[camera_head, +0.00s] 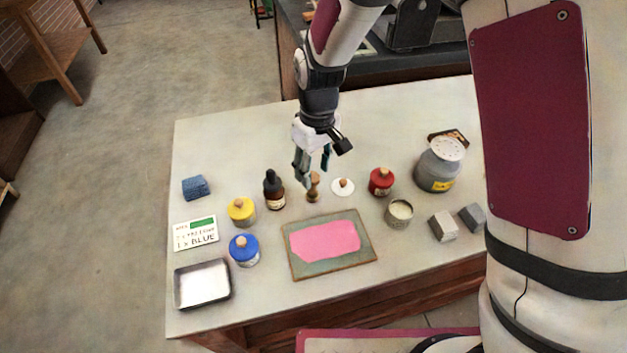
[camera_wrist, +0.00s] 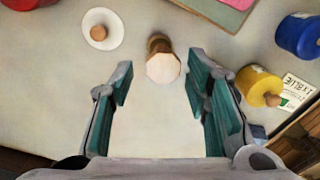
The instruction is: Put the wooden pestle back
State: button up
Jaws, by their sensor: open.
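The wooden pestle (camera_head: 313,187) stands upright on the pale table, behind the board with the pink sheet. In the wrist view the pestle (camera_wrist: 163,62) shows from above, with a pale many-sided top and a darker brown body. My gripper (camera_head: 314,172) is open and empty, pointing down just above and behind the pestle. In the wrist view its two teal-padded fingers (camera_wrist: 160,88) are spread wide, and the pestle appears between and slightly beyond the tips. I cannot tell whether the tips are level with its top. No contact shows.
A dark dropper bottle (camera_head: 273,190) stands close left of the pestle, and a white lid with a wooden knob (camera_head: 343,187) lies close right. Yellow (camera_head: 241,211), blue (camera_head: 244,250) and red (camera_head: 381,181) jars, an open jar (camera_head: 399,214) and a metal tray (camera_head: 202,284) stand around the board (camera_head: 303,271).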

notch_tip(320, 180, up, 6)
jog(key=shift+d+f, duration=0.1)
jog(key=s+d+r+m+t, duration=0.25)
jog(key=s+d+r, duration=0.45)
jog(key=d+r, duration=0.5)
jog(key=s+d+r+m+t, duration=0.1)
jog(key=s+d+r+m, duration=0.1)
jog(key=s+d, duration=0.2)
jog(key=s+d+r+m+t, duration=0.1)
jog(key=s+d+r+m, duration=0.2)
jog(key=s, duration=0.8)
jog(key=shift+s+d+r+m, duration=0.3)
jog(key=shift+d+r+m, duration=0.05)
jog(key=shift+d, duration=0.05)
jog(key=shift+r, duration=0.2)
